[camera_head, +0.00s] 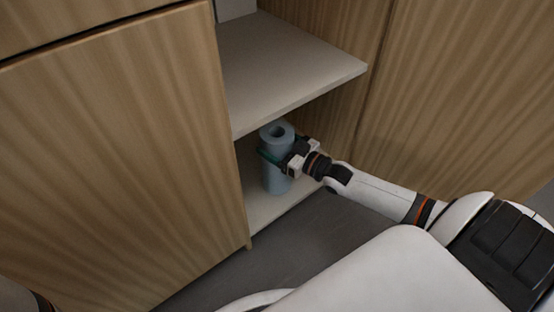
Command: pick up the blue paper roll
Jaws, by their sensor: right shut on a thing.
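The blue paper roll (275,178) stands upright on the lower shelf of an open wooden cabinet, at the middle of the head view. The hole in its top is visible. My right gripper (273,158) reaches in from the right and is shut on the upper half of the roll. A greenish finger shows on the roll's left side. The far finger is partly hidden by the roll and the gripper body. I cannot tell whether the roll's base touches the shelf. Of my left arm only a small piece shows at the bottom left corner; its gripper is not in view.
A middle shelf (285,65) juts out just above and behind the roll. The lower shelf (256,212) is bare around it. A wooden front panel (120,165) stands close on the left, and another wooden panel (455,100) is on the right. Grey floor (285,250) lies in front.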

